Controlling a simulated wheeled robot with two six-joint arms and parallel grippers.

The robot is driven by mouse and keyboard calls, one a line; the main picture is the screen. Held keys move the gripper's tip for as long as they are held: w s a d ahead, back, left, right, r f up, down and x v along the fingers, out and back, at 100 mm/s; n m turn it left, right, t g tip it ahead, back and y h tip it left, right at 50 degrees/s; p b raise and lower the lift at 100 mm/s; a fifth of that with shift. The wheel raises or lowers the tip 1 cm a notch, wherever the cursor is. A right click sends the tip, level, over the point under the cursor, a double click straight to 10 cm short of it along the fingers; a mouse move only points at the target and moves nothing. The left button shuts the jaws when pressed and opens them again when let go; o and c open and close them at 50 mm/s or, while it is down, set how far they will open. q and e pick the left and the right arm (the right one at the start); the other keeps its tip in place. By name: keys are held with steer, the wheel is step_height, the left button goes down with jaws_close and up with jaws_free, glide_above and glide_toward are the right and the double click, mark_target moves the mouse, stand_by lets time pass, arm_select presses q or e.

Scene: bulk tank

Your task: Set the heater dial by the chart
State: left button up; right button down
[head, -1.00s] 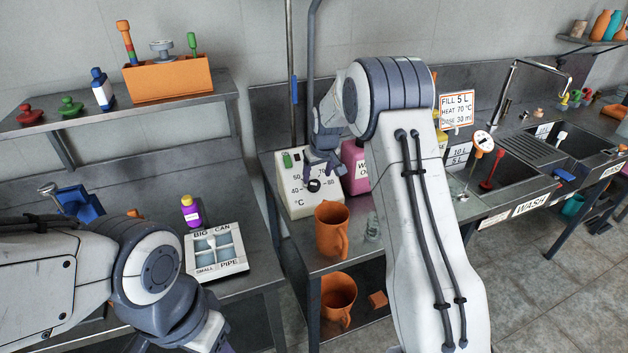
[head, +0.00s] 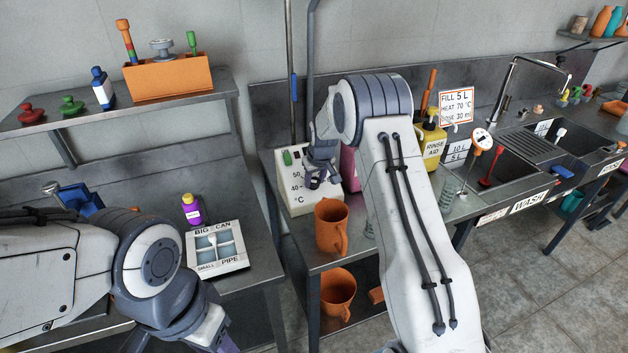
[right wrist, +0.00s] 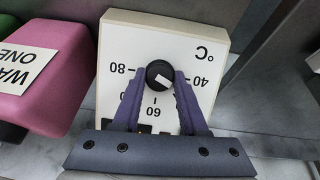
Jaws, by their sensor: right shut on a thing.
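The heater box (head: 293,203) is pale with a green switch and a °C scale. In the right wrist view the box (right wrist: 190,28) appears upside down, with 40, 60 and 80 readable around a black dial (right wrist: 158,68). My right gripper (head: 322,182) is shut on the dial, and its purple fingers (right wrist: 160,82) lie on both sides of it. The dial's white mark points to the lower right, away from 80; a finger covers the scale there. The chart (head: 457,107) reads fill 5 L, heat 70 °C, dose 30 ml. My left gripper (head: 226,344) is mostly cut off at the bottom edge.
An orange jug (head: 329,228) stands just in front of the heater box. A pink container (right wrist: 38,75) is beside the box, and a yellow rinse aid container (head: 433,146) stands further right. A sorting tray (head: 218,266) lies on the left bench.

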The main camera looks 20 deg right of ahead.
steer(key=shift+f+m, duration=0.1)
steer(key=shift+m, duration=0.2)
steer(key=shift+m+y+b, duration=0.4)
steer(key=shift+m+b, duration=0.1)
steer(key=shift+m, duration=0.3)
steer(key=shift+d+f+m+y+b, duration=0.15)
steer(key=shift+m+y+b, duration=0.25)
steer(key=shift+m+b, duration=0.55)
steer(key=m+b, duration=0.1)
steer(key=m, duration=0.1)
steer(key=m+y+b, duration=0.1)
steer(key=m+b, duration=0.1)
steer(key=m, duration=0.1)
steer(key=shift+d+m+t+y, duration=0.15)
steer(key=shift+m+t+y, duration=0.15)
steer(key=shift+t, duration=0.1)
steer(key=m+b, duration=0.2)
steer(key=m, duration=0.1)
steer(key=m+t+y+b, duration=0.1)
steer(key=m+b, duration=0.1)
steer(key=m, duration=0.1)
steer(key=shift+s+f+b, duration=0.2)
steer(key=shift+b, duration=0.15)
steer(key=m+t+b, duration=0.1)
steer(key=m+b, duration=0.2)
steer(key=m, duration=0.2)
steer(key=shift+s+t+b, duration=0.1)
steer(key=shift+t+b, duration=0.3)
steer(key=shift+r, duration=0.1)
